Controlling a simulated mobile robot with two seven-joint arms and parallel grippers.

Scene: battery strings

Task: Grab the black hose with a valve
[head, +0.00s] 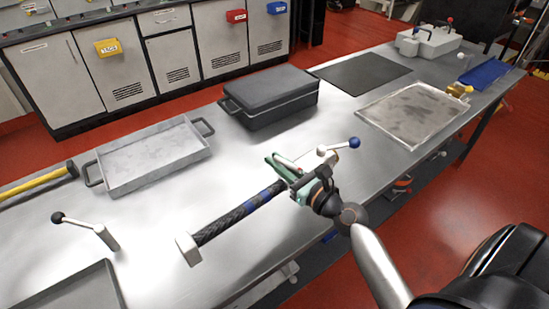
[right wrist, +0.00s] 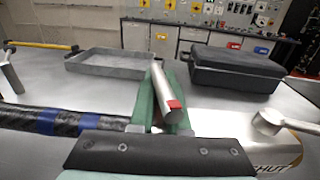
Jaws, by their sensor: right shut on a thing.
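The black braided hose (head: 238,213) has blue bands and runs from a pale metal end block (head: 188,250) up to my right gripper (head: 292,172). A valve with a white lever and blue knob (head: 354,143) shows just beyond the gripper. My right gripper is shut on the hose near its valve end; the fingers hide the grasped part. In the right wrist view the hose (right wrist: 45,121) enters from the left between the green fingers (right wrist: 160,112). A silver cylinder with a red end (right wrist: 172,90) shows there. My left gripper is not in view.
A metal tray (head: 150,160), a black lidded case (head: 268,97), a black mat (head: 362,70) and a framed flat tray (head: 412,112) lie on the steel table. A black-knobbed lever (head: 85,230) stands at left. Cabinets (head: 170,60) line the back.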

